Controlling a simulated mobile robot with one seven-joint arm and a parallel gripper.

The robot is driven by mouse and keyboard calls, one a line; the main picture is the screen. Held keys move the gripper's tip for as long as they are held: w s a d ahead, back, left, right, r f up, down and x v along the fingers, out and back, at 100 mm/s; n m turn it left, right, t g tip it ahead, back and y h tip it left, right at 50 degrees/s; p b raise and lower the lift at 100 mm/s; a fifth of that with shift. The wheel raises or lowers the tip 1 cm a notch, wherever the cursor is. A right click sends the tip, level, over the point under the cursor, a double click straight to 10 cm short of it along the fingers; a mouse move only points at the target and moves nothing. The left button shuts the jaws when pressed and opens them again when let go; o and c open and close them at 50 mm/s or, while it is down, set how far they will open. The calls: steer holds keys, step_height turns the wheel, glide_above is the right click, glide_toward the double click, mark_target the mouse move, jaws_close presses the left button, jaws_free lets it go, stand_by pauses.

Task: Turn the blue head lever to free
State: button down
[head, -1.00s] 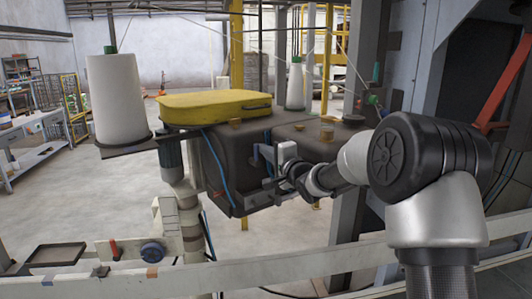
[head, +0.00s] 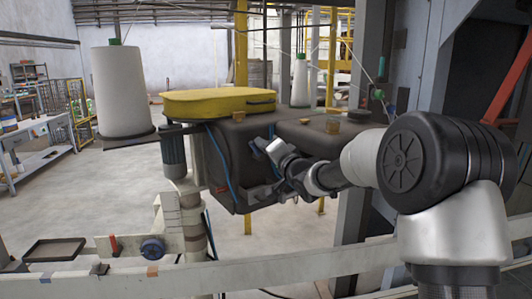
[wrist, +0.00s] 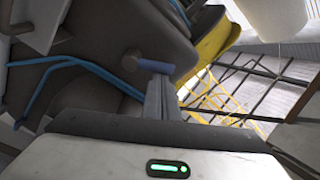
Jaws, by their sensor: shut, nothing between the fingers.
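The dark sewing head (head: 230,150) hangs in the middle of the head view. Its blue lever (head: 257,146) is small there, at the head's front face, partly hidden by my gripper (head: 268,148). In the wrist view the blue lever (wrist: 155,67) is a short bar reaching right from a dark round pivot (wrist: 132,62). My gripper (wrist: 161,82) is shut and empty, its fingertips right at the bar. The fingers are not around the lever; I cannot tell whether they touch it.
A yellow cover (head: 218,102) sits on top of the head. Blue hoses (wrist: 75,65) run along its side. White thread cones (head: 120,92) stand left and behind. A pale rail (head: 280,268) crosses the front. Open floor lies to the left.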

mark_target(245, 145)
steer(key=n+b, duration=0.1)
steer(key=n, duration=0.1)
steer(key=s+a+f+n+b, duration=0.1)
steer(key=n+b, duration=0.1)
steer(key=shift+a+y, duration=0.2)
steer(key=shift+y, duration=0.2)
steer(key=n, duration=0.1)
steer(key=n+b, duration=0.1)
steer(key=n, duration=0.1)
steer(key=shift+s+a+f, duration=0.25)
steer(key=shift+a, duration=0.1)
steer(key=shift+a+f+b, duration=0.1)
steer(key=shift+b, duration=0.2)
steer(key=shift+s, duration=0.1)
steer(key=shift+s+f, duration=0.1)
